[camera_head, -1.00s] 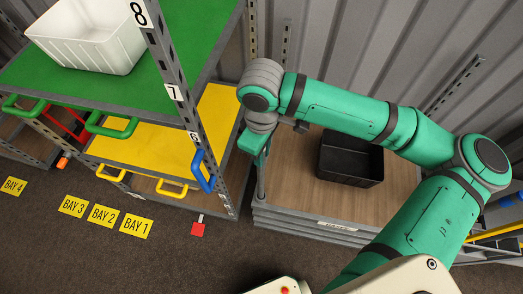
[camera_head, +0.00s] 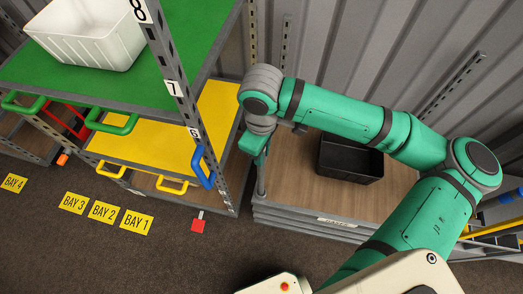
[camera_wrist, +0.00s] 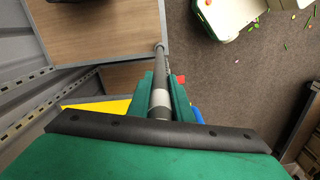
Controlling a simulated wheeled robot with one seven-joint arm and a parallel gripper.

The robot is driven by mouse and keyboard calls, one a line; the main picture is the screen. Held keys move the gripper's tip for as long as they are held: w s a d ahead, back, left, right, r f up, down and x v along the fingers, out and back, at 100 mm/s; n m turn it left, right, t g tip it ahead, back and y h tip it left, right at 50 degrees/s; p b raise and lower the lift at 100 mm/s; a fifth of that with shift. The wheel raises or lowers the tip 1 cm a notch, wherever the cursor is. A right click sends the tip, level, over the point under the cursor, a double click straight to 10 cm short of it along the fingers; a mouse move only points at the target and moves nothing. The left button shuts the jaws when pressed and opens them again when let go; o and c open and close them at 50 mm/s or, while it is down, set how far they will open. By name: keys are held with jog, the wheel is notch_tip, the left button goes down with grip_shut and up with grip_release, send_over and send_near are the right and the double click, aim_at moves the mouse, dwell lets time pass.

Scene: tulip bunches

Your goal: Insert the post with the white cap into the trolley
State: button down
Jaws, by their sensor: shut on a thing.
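My gripper (camera_head: 259,156) is shut on a grey upright post (camera_head: 262,184) at the near left corner of the wood-decked trolley (camera_head: 290,196). In the wrist view, the post (camera_wrist: 160,65) runs between the fingers of my gripper (camera_wrist: 163,88) toward the corner of the wooden deck (camera_wrist: 95,28). A pale band shows on the post between the fingers. I cannot clearly make out the white cap. The post's lower end meets or overlaps the deck corner in view. I cannot tell how deep it sits there.
A black bin (camera_head: 350,158) stands on the deck. To the left is a shelf rack with a yellow shelf (camera_head: 222,105), a blue handle (camera_head: 203,168) and a white bin (camera_head: 85,35) on top. The front floor is open.

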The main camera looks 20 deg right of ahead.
jog(key=shift+f, duration=0.2)
jog(key=c, duration=1.5)
grip_release()
jog(key=shift+r, duration=2.45)
